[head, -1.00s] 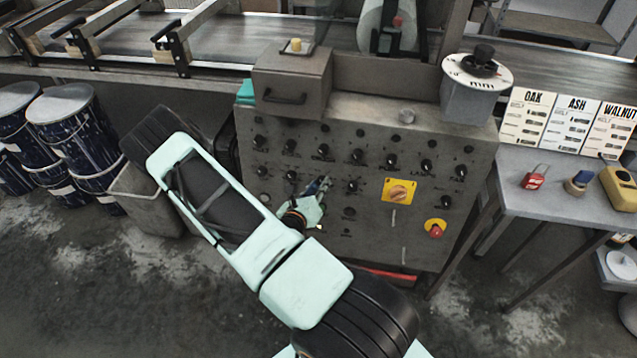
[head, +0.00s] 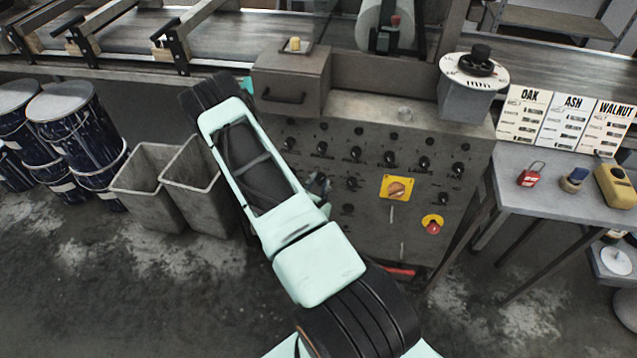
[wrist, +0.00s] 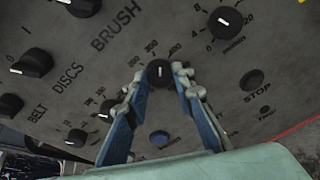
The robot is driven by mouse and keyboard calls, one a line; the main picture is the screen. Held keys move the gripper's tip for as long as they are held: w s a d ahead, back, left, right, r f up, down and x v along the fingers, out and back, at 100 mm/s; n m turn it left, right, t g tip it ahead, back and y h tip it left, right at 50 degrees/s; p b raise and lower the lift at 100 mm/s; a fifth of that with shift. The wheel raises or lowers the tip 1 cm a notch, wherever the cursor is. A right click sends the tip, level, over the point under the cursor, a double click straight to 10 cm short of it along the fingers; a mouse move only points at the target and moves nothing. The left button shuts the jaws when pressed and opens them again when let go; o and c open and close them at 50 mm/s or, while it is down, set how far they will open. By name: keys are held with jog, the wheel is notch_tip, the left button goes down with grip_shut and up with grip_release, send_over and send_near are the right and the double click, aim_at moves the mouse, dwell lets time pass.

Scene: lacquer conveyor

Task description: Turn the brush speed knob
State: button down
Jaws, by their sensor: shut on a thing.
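A black round knob (wrist: 160,70) on the grey control panel stands between my fingertips in the wrist view, with a white pointer mark and a printed number scale around it. The word BRUSH (wrist: 118,26) is printed to its upper left. My gripper (wrist: 159,76) is shut on this knob, one blue-and-grey finger on each side. In the head view my gripper (head: 319,186) is at the left-middle of the panel (head: 365,225), and my arm hides the panel's left part and the held knob.
Other black knobs surround it, such as one at the upper right (wrist: 226,22) and one at the left (wrist: 33,63). A blue button (wrist: 159,138) lies below. A yellow-plated rotary switch (head: 396,187) and a red button (head: 432,226) are further right.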

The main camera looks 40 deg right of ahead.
jog(key=m+b, duration=0.1)
jog(key=m, duration=0.2)
jog(key=shift+s+d+m+t, duration=0.1)
jog(key=shift+m+t, duration=0.3)
jog(key=shift+m+t+y+b, duration=0.3)
jog(key=shift+m+t+b, duration=0.1)
jog(key=shift+m, duration=0.8)
jog(key=c, duration=1.6)
grip_release()
jog(key=v, duration=0.7)
jog(key=shift+s+r, duration=0.15)
jog(key=shift+s, duration=0.05)
